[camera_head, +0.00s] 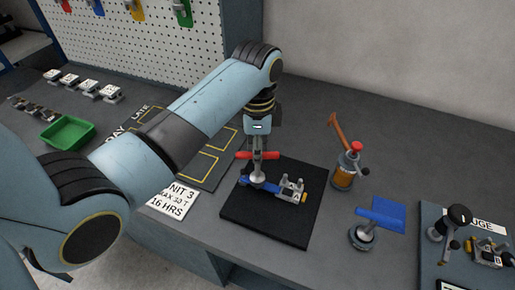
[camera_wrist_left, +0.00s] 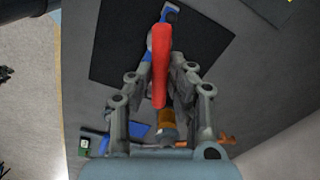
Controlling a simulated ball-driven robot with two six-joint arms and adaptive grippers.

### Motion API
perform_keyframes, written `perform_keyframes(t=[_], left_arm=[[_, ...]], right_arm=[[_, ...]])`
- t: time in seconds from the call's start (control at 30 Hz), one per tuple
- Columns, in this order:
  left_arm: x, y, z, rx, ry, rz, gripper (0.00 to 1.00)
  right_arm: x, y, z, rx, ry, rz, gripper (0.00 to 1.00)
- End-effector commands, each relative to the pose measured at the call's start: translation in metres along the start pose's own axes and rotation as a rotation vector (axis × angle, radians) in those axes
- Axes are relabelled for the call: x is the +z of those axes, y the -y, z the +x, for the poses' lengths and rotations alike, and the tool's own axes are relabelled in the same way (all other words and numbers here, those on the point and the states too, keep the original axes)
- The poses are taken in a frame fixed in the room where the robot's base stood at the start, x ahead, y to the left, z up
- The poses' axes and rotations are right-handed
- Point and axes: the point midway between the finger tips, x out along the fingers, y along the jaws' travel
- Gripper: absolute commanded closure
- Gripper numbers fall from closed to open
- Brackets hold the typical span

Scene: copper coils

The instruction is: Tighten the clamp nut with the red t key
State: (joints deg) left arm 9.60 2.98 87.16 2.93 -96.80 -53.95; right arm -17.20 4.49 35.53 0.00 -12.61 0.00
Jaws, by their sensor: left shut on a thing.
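The red T key (camera_head: 258,155) is in my left gripper (camera_head: 258,150), which is shut on its red crossbar. The red bar also shows between the fingers of the left gripper (camera_wrist_left: 160,75) in the left wrist view (camera_wrist_left: 160,62). The key's grey shaft points down at the clamp (camera_head: 257,183), a blue and metal fixture on the black mat (camera_head: 270,222). The key's lower end is over the left part of the clamp; I cannot tell whether it sits on the nut. A small metal block (camera_head: 292,187) stands at the fixture's right. My right gripper is not in view.
A gauge board (camera_head: 432,215) lies far right. A green tray (camera_head: 68,134) and small parts are at left. Bench right of the mat is partly clear.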

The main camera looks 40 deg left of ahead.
Motion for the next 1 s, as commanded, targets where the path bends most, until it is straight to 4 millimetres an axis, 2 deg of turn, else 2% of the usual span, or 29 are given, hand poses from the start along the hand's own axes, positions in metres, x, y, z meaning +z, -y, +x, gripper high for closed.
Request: perform_keyframes(t=[0.1, 0.23, 0.8, 1.0], left_arm=[[-0.0008, 0.0021, -0.0025, -0.006, -0.001, 0.136, 1.0], [-0.001, 0.0024, -0.0029, -0.007, -0.001, 0.222, 1.0], [-0.0008, 0.0018, -0.0025, -0.005, -0.002, 0.134, 1.0], [-0.0009, 0.0016, -0.0103, -0.005, -0.002, 0.134, 1.0]], right_arm=[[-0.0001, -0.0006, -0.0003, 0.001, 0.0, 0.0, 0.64], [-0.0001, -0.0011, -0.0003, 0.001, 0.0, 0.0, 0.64], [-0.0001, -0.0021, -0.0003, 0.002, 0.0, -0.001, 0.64], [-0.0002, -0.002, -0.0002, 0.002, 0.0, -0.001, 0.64]])
